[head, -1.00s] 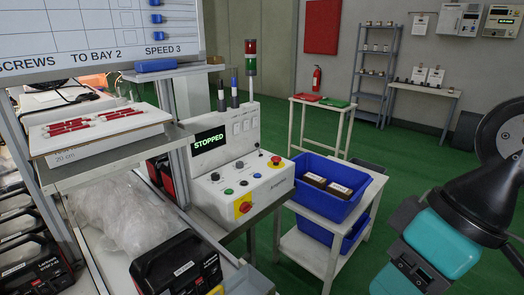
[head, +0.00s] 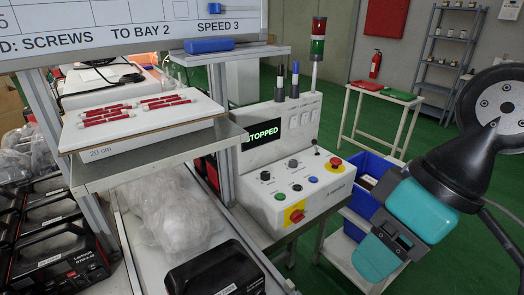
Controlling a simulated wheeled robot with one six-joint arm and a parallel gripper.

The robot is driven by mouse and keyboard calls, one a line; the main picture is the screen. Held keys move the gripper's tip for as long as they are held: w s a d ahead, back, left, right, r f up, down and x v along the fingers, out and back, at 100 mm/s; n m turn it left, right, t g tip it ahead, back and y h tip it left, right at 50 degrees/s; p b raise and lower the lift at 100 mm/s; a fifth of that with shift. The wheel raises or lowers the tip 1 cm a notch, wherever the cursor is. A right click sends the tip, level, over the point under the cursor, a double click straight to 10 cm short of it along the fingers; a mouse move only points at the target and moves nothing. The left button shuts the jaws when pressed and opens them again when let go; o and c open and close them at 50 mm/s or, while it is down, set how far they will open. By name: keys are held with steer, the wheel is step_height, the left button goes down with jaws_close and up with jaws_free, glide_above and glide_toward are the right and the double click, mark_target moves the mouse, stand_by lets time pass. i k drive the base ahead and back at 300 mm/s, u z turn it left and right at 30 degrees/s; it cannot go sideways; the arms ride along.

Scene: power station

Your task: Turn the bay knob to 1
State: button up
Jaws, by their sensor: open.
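The white control panel (head: 322,195) stands in the middle of the head view; its screen (head: 262,134) reads "STOPPED". Two dark knobs sit on its sloped face, a left one (head: 266,176) and a right one (head: 293,163). Their labels and pointer positions are too small to read, so I cannot tell which is the bay knob. A red-and-yellow rotary switch (head: 296,216) is on the front. My gripper (head: 385,248), teal and dark grey, is at the right, open and holding nothing visible. It appears apart from the knobs; its fingertips are not clearly distinguishable.
A whiteboard (head: 130,35) above reads "TO BAY 2" and "SPEED 3". A red mushroom button (head: 336,161) sits at the panel's right. A blue crate (head: 362,205) is partly behind my arm.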

mark_target(293, 163)
steer(key=u, duration=0.1)
steer(key=k, duration=1.25)
steer(key=z, duration=0.6)
steer(key=i, duration=1.4)
steer(key=u, duration=0.75)
steer(key=i, duration=0.5)
steer(key=u, duration=0.45)
